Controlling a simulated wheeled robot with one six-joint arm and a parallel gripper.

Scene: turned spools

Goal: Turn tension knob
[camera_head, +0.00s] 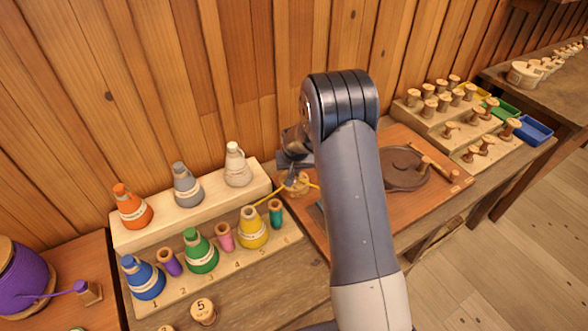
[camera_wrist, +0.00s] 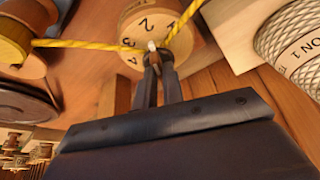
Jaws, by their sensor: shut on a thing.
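The tension knob is a round wooden dial with numbers on its face, 2, 3 and 4 among them; it fills the upper middle of the wrist view (camera_wrist: 146,22). In the head view the dial (camera_head: 301,188) shows small and partly hidden beside my arm. Yellow thread (camera_wrist: 85,43) runs to the dial from both sides. My gripper (camera_wrist: 153,54) is shut at the dial's lower edge, on a small pale part of the knob between its fingertips. In the head view my gripper (camera_head: 291,176) is dark and largely covered by my own wrist.
Thread cones stand in a stepped rack (camera_head: 215,200) left of my arm, the white cone (camera_head: 237,166) closest to the gripper. A round brown plate (camera_head: 400,168) lies right of my arm. Spool racks and a blue tray (camera_head: 533,130) stand farther right. A wooden wall is close behind.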

